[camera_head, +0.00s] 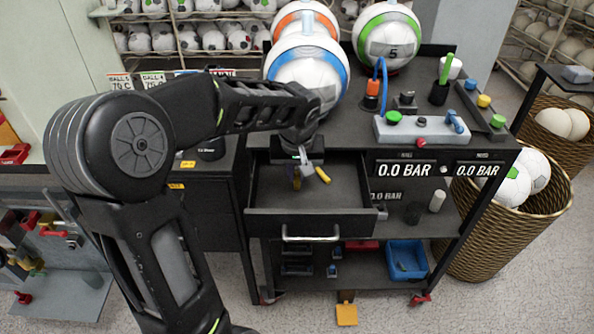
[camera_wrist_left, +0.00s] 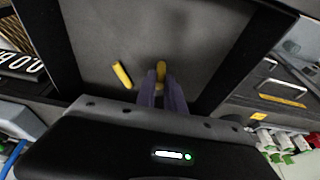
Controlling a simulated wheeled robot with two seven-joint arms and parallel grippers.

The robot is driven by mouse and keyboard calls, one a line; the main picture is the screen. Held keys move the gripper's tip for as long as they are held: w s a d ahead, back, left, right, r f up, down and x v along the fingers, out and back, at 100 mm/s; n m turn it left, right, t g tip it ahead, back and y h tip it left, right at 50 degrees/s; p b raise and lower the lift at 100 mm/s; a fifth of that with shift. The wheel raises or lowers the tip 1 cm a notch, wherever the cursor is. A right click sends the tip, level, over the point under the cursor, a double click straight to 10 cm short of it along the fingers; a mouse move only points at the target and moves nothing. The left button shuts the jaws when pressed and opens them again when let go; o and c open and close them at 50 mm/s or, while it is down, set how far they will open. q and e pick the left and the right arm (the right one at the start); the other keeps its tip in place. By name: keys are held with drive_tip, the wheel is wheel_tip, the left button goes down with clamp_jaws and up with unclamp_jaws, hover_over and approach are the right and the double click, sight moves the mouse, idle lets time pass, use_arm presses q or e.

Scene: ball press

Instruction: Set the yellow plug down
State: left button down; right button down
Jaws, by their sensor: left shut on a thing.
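My left gripper (camera_head: 303,174) reaches down into the open drawer (camera_head: 345,205) of the black cart. Its fingers (camera_wrist_left: 163,92) are shut on a yellow plug (camera_wrist_left: 161,72), whose end shows between the fingertips in the wrist view. In the head view this plug (camera_head: 297,184) is mostly hidden by the gripper. I cannot tell whether it touches the drawer floor. A second yellow plug (camera_head: 322,175) lies on the drawer floor just right of the gripper; it also shows in the wrist view (camera_wrist_left: 122,75). My right gripper is not in view.
The drawer's front wall with a silver handle (camera_head: 310,237) and its side walls surround the gripper. Balls (camera_head: 307,75), a blue cable (camera_head: 381,75) and a grey control box (camera_head: 420,130) stand on the cart top. The drawer's right part is bare.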

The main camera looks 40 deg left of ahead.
use_arm(q)
drive_tip(key=shift+f, duration=0.1)
drive_tip(key=c, duration=1.4)
unclamp_jaws()
drive_tip(key=shift+c, duration=0.2)
drive_tip(key=shift+r, duration=0.35)
drive_tip(key=v, duration=1.1)
drive_tip(key=shift+d+r+b, duration=0.15)
drive_tip(key=shift+r+b, duration=0.15)
drive_tip(key=shift+b, duration=0.15)
drive_tip(key=shift+s, duration=0.1)
